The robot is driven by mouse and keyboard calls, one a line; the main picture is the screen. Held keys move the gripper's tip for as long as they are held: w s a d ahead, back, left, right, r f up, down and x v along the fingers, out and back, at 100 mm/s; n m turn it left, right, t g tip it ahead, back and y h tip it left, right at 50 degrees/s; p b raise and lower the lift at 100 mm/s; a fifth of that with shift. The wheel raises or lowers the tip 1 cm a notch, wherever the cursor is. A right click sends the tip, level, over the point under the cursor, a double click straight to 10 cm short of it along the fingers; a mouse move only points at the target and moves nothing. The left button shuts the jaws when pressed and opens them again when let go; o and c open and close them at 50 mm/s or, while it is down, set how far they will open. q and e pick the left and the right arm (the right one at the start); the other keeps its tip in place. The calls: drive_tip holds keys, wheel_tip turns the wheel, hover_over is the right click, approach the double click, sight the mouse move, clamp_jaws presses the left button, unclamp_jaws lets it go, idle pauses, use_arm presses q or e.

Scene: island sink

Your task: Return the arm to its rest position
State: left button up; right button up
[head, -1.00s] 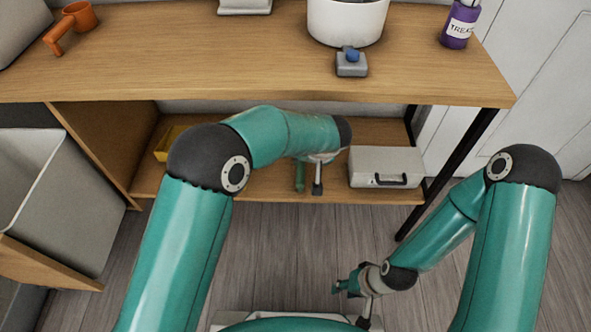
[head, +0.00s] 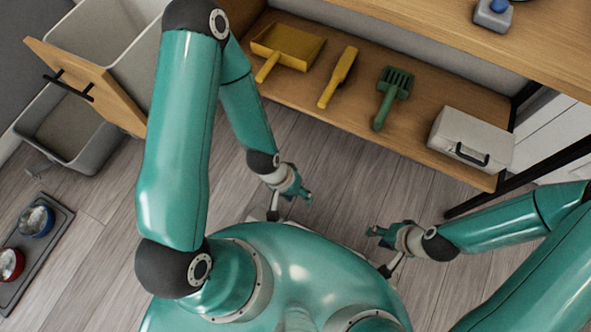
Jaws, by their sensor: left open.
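My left arm is folded, with its forearm hanging down over the floor. My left gripper (head: 290,207) is open and empty above the wood floor, close to the front of my body and apart from the shelf. My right gripper (head: 379,251) is to its right, also low in front of my body, with its fingers spread and nothing between them. A gap of floor separates the two grippers.
On the lower shelf (head: 439,120) lie a yellow dustpan (head: 290,46), a yellow brush (head: 340,76), a green slotted tool (head: 393,90) and a white case (head: 474,137). A pull-out bin (head: 70,128) stands open at left. A bowl tray (head: 45,262) lies on the floor.

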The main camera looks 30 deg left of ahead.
use_arm(q)
drive_tip(key=shift+s+a, duration=0.2)
drive_tip(key=shift+s, duration=0.15)
wheel_tip(320, 180, up, 35)
drive_tip(key=p, duration=3.5)
drive_tip(key=shift+r, duration=0.2)
drive_tip(key=shift+f, duration=0.15)
drive_tip(key=shift+c, duration=0.8)
